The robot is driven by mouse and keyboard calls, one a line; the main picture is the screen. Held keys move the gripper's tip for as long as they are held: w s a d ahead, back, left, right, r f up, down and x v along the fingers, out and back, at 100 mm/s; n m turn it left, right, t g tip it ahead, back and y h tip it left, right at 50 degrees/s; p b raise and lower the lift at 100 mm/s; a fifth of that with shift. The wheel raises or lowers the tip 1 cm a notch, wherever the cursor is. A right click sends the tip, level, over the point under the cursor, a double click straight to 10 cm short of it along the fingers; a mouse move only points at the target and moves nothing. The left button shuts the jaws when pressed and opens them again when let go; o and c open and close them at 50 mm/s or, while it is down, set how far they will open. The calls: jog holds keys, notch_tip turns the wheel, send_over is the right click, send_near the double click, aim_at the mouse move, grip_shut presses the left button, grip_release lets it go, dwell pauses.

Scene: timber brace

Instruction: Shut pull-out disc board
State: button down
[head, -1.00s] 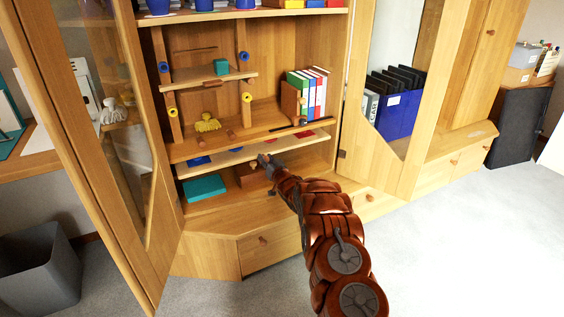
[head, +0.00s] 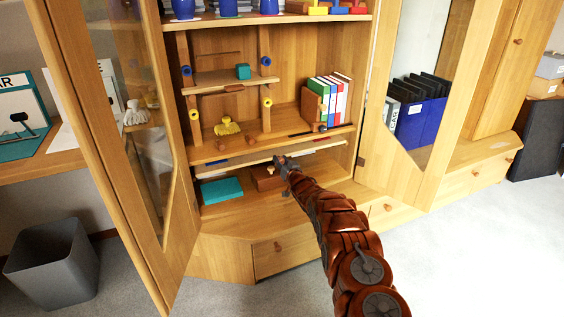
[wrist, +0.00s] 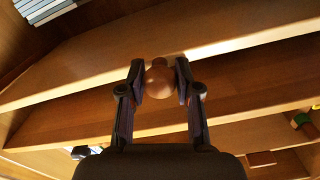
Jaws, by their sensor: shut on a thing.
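The pull-out disc board (head: 232,160) is a pale wooden board under the middle shelf of the open cabinet. In the head view only a narrow strip of its top shows, with bits of colour on it. My gripper (head: 280,161) is at its front edge, near the middle. In the wrist view, my gripper (wrist: 160,80) has its two fingers on either side of a round wooden knob (wrist: 160,78) and is shut on it. The fingers hide part of the knob's sides. How far the board still stands out is hard to tell.
Below the board lie a teal box (head: 221,190) and a brown wooden box (head: 266,178). Above it, a shelf holds books (head: 330,98) and a yellow toy (head: 227,127). An open glass door (head: 150,150) stands at left, a grey bin (head: 52,265) beyond it.

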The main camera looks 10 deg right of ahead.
jog(key=c, duration=0.8)
grip_release()
jog(key=shift+w+a, duration=0.1)
jog(key=shift+v, duration=3)
jog(key=shift+s+f, duration=0.1)
jog(key=shift+s, duration=0.25)
jog(key=v, duration=0.5)
jog(key=shift+s, duration=0.15)
